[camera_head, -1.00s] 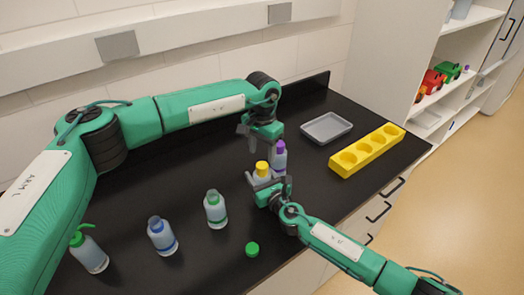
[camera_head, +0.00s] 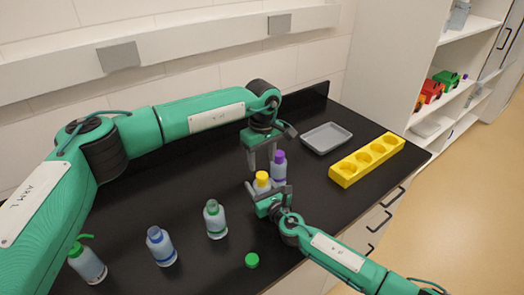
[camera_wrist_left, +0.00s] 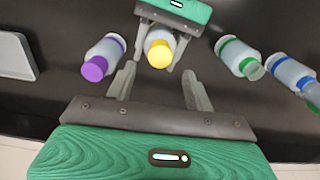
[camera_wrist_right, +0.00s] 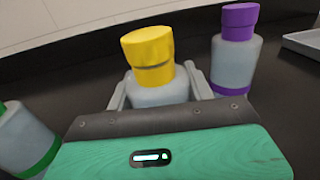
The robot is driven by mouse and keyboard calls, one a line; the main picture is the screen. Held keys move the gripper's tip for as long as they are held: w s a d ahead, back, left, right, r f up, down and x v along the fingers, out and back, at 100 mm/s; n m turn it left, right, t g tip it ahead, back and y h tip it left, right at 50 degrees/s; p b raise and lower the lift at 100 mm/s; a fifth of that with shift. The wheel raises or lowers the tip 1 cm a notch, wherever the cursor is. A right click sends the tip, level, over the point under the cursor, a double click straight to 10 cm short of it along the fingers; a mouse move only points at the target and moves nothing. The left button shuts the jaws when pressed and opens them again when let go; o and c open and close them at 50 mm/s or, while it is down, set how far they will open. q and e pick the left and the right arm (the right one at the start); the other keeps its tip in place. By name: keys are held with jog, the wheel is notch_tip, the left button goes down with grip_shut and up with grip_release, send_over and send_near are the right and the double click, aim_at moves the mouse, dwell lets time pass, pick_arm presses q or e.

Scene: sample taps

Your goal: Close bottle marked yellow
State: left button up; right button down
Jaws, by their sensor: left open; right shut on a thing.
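The bottle marked yellow (camera_head: 261,186) stands upright on the black bench with a yellow cap (camera_wrist_right: 148,48) on its top. In the right wrist view a thin dark gap line shows low on the cap; I cannot tell how tight it is. My right gripper (camera_head: 269,193) is shut on this bottle's body, one finger on each side. My left gripper (camera_head: 261,164) is open and empty, fingers pointing down, just behind and above the yellow cap. In the left wrist view the yellow cap (camera_wrist_left: 160,54) lies beyond and between the left fingertips (camera_wrist_left: 158,78), apart from them.
A purple-capped bottle (camera_head: 278,166) stands close beside the yellow one. Bottles marked green (camera_head: 215,220) and blue (camera_head: 161,247), and a green-nozzled bottle (camera_head: 88,262), stand left. A loose green cap (camera_head: 252,260) lies in front. A grey tray (camera_head: 327,138) and yellow rack (camera_head: 367,160) are right.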

pick_arm(q)
jog(key=n, duration=0.5)
jog(key=shift+r, duration=0.15)
jog(key=n, duration=0.6)
jog(key=shift+r, duration=0.15)
jog(key=n, duration=0.5)
jog(key=shift+r, duration=0.15)
jog(key=n, duration=0.4)
jog(key=shift+r+n, duration=0.1)
jog(key=shift+n, duration=0.2)
jog(key=n, duration=0.4)
jog(key=shift+r+n, duration=0.15)
jog(key=shift+n, duration=0.25)
jog(key=n, duration=0.4)
jog(key=shift+r+n, duration=0.15)
jog(key=shift+n, duration=0.15)
jog(key=n, duration=0.4)
jog(key=shift+r+n, duration=0.1)
jog(key=shift+n, duration=0.3)
jog(key=n, duration=0.5)
jog(key=shift+r+n, duration=0.15)
jog(key=shift+n, duration=0.15)
